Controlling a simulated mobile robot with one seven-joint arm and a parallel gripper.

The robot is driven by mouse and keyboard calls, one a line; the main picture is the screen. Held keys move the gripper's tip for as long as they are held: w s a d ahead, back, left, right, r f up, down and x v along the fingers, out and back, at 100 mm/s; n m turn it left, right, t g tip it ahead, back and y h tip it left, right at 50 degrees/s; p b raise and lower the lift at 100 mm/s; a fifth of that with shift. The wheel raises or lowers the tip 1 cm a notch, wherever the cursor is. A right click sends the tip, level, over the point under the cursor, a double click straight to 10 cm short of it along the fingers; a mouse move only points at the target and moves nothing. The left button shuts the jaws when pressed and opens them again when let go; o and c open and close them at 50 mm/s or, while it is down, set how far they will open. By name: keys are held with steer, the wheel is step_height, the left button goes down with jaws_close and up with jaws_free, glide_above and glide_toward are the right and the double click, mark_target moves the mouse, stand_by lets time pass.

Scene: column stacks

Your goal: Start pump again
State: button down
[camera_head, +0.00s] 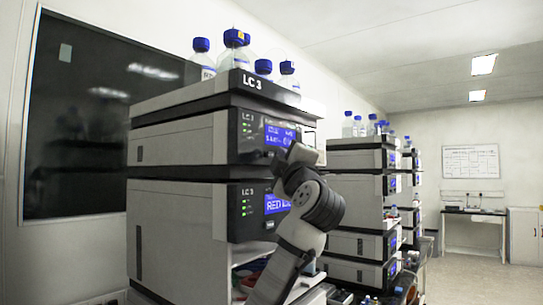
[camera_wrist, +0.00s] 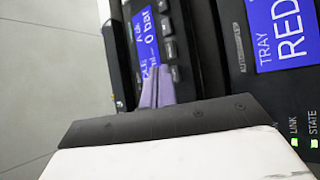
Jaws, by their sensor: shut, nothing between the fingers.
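The LC 3 stack (camera_head: 180,140) stands in the middle of the head view. Its upper module has a blue display (camera_head: 280,134), partly covered by my arm. In the wrist view, turned on its side, a blue display (camera_wrist: 147,40) reads "0 bar", with other text partly hidden. A row of dark keys (camera_wrist: 168,47) lies beside that display. My gripper (camera_wrist: 158,72) is shut and empty, its purple fingers in front of the display and the keys. I cannot tell whether the tips touch the panel. In the head view my arm hides the fingers.
The module below has a blue display (camera_head: 276,204) reading "RED"; in the wrist view its display (camera_wrist: 283,32) shows "TRAY". Blue-capped bottles (camera_head: 235,52) stand on the stack. More stacks (camera_head: 358,190) stand behind at right. Floor (camera_head: 475,275) is open at far right.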

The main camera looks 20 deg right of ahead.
steer(key=shift+w+a, duration=0.1)
steer(key=shift+w, duration=0.05)
steer(key=shift+w+a, duration=0.15)
steer(key=shift+w, duration=0.05)
steer(key=shift+w+a, duration=0.3)
stand_by(0.8)
steer(key=shift+s+d, duration=0.55)
steer(key=shift+s, duration=0.1)
stand_by(0.3)
steer(key=shift+s+d+b, duration=0.4)
steer(key=shift+s+d, duration=0.35)
steer(key=shift+s, duration=0.25)
steer(key=shift+s+d+b, duration=0.35)
steer(key=shift+s+d, duration=0.4)
steer(key=shift+s, duration=0.2)
steer(key=shift+f, duration=0.1)
